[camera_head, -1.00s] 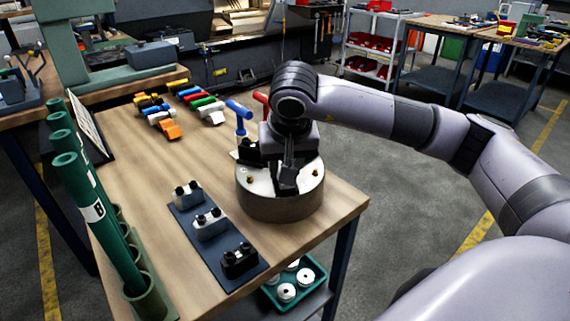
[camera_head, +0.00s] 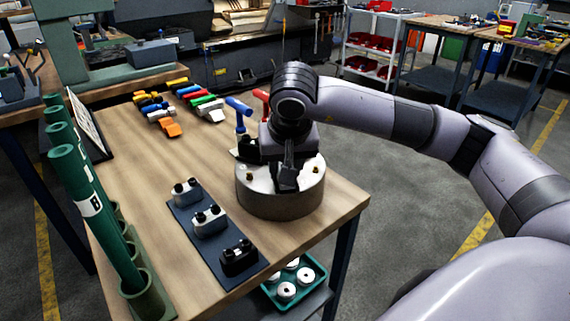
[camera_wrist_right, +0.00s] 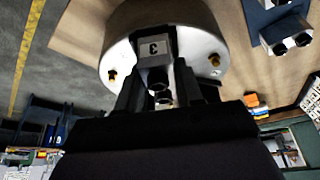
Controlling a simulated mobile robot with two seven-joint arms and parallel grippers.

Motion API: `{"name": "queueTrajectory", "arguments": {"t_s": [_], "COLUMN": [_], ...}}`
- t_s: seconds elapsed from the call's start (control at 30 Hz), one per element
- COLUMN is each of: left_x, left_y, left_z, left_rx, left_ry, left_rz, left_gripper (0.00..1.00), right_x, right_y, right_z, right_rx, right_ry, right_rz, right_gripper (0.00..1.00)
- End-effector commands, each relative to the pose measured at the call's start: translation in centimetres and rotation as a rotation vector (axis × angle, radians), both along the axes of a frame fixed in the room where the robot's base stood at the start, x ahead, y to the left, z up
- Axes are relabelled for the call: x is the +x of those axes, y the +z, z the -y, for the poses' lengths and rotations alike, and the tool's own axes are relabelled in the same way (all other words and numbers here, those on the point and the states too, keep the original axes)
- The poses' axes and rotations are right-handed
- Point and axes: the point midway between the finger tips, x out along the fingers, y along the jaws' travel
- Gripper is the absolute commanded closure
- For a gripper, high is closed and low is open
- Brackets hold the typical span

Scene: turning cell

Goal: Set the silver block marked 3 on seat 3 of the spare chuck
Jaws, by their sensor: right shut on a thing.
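The spare chuck (camera_head: 272,206) is a round metal drum on the wooden bench, with a pale top and brass pins. It fills the top of the right wrist view (camera_wrist_right: 205,35). My right gripper (camera_head: 288,180) points down over its near side and is shut on the silver block marked 3 (camera_wrist_right: 155,48). The block's 3 face shows between the fingers in the right wrist view. It is at the chuck's top face, but I cannot tell whether it touches the seat. A dark block (camera_head: 247,151) stands on the chuck's far left side. My left gripper is not in view.
A dark plate (camera_head: 224,246) left of the chuck holds two silver blocks (camera_head: 209,220) and a black block (camera_head: 239,257). Green tubes (camera_head: 88,205) stand at the bench's left edge. Coloured tools (camera_head: 165,113) lie at the back. Bare wood lies between.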

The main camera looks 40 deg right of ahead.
Motion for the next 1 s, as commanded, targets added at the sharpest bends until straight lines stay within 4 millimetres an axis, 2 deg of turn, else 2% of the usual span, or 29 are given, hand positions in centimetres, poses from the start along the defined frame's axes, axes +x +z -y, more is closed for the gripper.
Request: {"name": "queueTrajectory", "arguments": {"t_s": [0.53, 0.57, 0.63, 0.67, 1.0], "left_x": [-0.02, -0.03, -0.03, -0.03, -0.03], "left_y": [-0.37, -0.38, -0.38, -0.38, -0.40], "left_z": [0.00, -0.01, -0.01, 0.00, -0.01], "left_rx": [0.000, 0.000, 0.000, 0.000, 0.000], "left_ry": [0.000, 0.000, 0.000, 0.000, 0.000], "left_rz": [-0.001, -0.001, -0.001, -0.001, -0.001], "left_gripper": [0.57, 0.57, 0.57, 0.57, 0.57], "right_x": [-0.05, -0.06, -0.08, -0.09, -0.21], "right_y": [-0.53, -0.54, -0.59, -0.61, -0.80], "right_z": [-0.01, -0.01, 0.00, 0.02, 0.30], "right_rx": [-0.001, 0.000, 0.000, -0.001, -0.007], "right_ry": [0.000, 0.000, 0.000, 0.000, -0.007], "right_rz": [-0.004, -0.005, -0.005, -0.006, -0.014], "right_gripper": [1.00, 0.61, 0.38, 0.34, 0.34]}}
